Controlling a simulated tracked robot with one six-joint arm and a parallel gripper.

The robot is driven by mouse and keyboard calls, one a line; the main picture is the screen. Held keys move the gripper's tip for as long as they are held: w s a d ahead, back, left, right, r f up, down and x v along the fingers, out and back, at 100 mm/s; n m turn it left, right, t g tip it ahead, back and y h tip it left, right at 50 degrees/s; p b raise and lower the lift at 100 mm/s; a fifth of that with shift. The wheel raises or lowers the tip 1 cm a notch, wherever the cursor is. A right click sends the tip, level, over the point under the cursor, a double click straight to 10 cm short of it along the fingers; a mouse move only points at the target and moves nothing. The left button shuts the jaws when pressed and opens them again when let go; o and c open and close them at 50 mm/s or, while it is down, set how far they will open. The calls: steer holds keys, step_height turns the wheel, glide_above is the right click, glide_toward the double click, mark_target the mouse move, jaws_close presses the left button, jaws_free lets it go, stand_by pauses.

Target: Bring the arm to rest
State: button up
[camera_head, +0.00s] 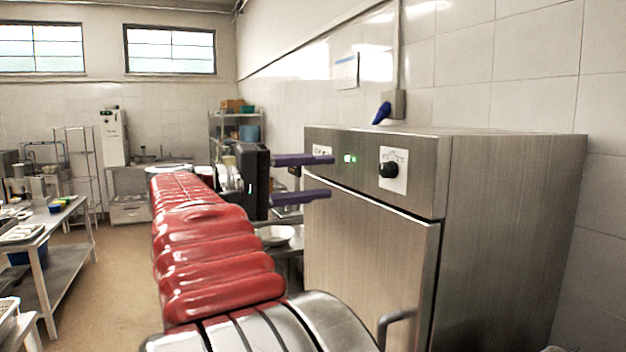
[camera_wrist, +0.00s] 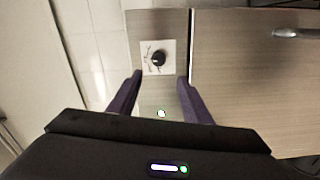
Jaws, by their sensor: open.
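My gripper (camera_head: 302,178) is at the end of my red arm, in front of the upper part of a steel cabinet (camera_head: 513,230). Its two purple fingers are apart, with nothing between them. In the wrist view my gripper (camera_wrist: 158,92) points toward the cabinet's control panel (camera_wrist: 146,22). The black knob (camera_wrist: 158,59) on its white plate shows beyond the fingertips. The knob also shows in the head view (camera_head: 389,169), to the right of the fingers and apart from them. A lit green light (camera_head: 348,158) sits left of the knob. I cannot tell whether the fingers touch the panel.
The cabinet door (camera_head: 365,270) is shut, with a handle (camera_head: 392,322) low on its right. A round pale dish (camera_head: 276,235) lies on a surface behind my arm. A steel table (camera_head: 45,235) stands at the left. Open floor (camera_head: 110,285) lies between it and my arm.

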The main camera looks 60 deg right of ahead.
stand_by(0.4)
steer(key=w+f+n+t+y, duration=0.1)
steer(key=w+f+n+t, duration=0.3)
steer(key=f, duration=0.8)
steer(key=w+a+f+n+t+y, duration=0.1)
steer(key=w+a+f+t+y, duration=0.1)
steer(key=a+f+t, duration=0.3)
steer(key=w+a+f+n+y, duration=0.1)
steer(key=w+a+f+y, duration=0.15)
steer(key=f, duration=0.55)
steer(key=w+a+f+n+t+y, duration=0.1)
steer(key=w+a+f+t+y, duration=0.3)
steer(key=a, duration=0.6)
steer(key=s+a+f+n+t, duration=0.1)
steer(key=a+f, duration=0.5)
steer(key=a, duration=0.4)
steer(key=s+a+n+t+y, duration=0.1)
steer(key=a+y, duration=0.1)
steer(key=a, duration=0.6)
steer(key=s+a+f+n+t+y, duration=0.1)
steer(key=s+a+t+y, duration=0.1)
steer(key=a, duration=0.7)
steer(key=shift+f+n, duration=0.25)
steer(key=shift+n, duration=0.05)
